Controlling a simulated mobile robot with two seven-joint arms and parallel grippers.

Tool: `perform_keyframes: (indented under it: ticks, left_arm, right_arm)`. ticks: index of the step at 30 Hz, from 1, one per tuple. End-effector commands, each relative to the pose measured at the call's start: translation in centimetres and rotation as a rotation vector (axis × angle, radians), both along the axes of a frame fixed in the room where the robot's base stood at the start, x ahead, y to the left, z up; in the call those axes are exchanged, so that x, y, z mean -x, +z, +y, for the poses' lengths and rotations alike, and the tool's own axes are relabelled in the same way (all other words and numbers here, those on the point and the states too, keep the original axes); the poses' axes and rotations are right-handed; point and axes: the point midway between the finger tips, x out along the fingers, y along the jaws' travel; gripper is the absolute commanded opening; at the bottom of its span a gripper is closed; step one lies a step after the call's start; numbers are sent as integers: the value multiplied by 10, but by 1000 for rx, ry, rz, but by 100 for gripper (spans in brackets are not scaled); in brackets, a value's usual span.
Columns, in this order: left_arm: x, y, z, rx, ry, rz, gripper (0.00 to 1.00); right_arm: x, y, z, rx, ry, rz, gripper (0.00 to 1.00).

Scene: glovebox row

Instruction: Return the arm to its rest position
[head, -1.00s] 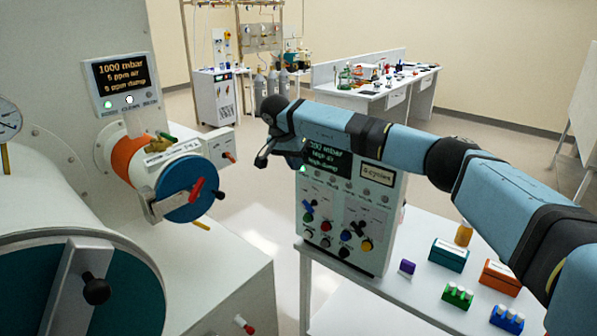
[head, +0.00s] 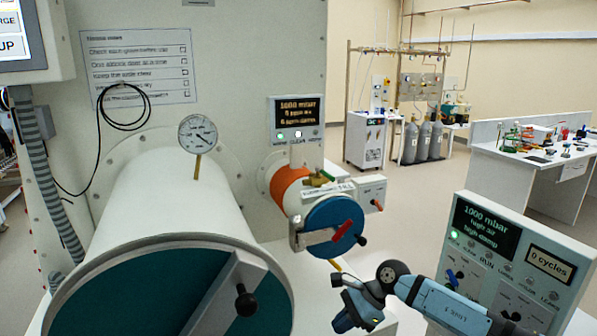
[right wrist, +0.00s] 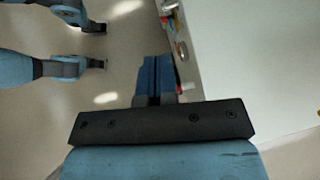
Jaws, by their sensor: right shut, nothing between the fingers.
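My right arm, light blue with dark joints, comes in at the lower right of the head view and is bent at a dark round joint. My right gripper (head: 345,320) is low in the head view, in front of the small antechamber with the blue door (head: 335,222). It appears apart from that door. In the right wrist view its blue fingers (right wrist: 155,75) lie together, shut and empty, over the floor beside a pale surface. My left gripper does not show in the head view. Blue parts of a robot show at the upper left of the right wrist view.
A large white chamber with a teal door (head: 150,300) stands at the left. A control panel reading 1000 mbar (head: 500,262) stands close to my right arm. A pale surface (right wrist: 250,60) edges the right of the right wrist view. Floor is open toward the back bench (head: 530,165).

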Motion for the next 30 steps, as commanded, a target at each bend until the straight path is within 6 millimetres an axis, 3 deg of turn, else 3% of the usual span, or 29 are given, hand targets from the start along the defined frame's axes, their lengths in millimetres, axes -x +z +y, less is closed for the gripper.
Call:
perform_keyframes:
  ticks: [1, 3, 6, 11, 17, 20, 25, 26, 30]
  left_arm:
    - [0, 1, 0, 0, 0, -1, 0]
    - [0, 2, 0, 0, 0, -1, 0]
    - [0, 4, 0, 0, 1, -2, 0]
    - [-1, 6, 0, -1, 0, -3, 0]
    - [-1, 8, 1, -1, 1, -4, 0]
    - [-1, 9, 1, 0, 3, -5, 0]
    - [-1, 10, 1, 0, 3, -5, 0]
    - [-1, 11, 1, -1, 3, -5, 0]
    - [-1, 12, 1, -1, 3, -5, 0]
  right_arm:
    - [23, -8, 27, -128, -63, 87, 0]
    - [47, -9, 55, -299, -173, 217, 0]
    - [75, -5, 84, -527, -340, 431, 0]
    - [103, 4, 97, -855, -632, 827, 0]
    - [126, -9, 68, -1197, -1024, 1386, 0]
    - [140, -29, 40, -1346, -1224, 1681, 0]
    - [184, -81, -14, -1569, -1565, 2192, 0]
    - [195, -91, -24, 1519, 1536, -2160, 0]
    - [250, -133, -62, 1234, 1315, -1871, 0]
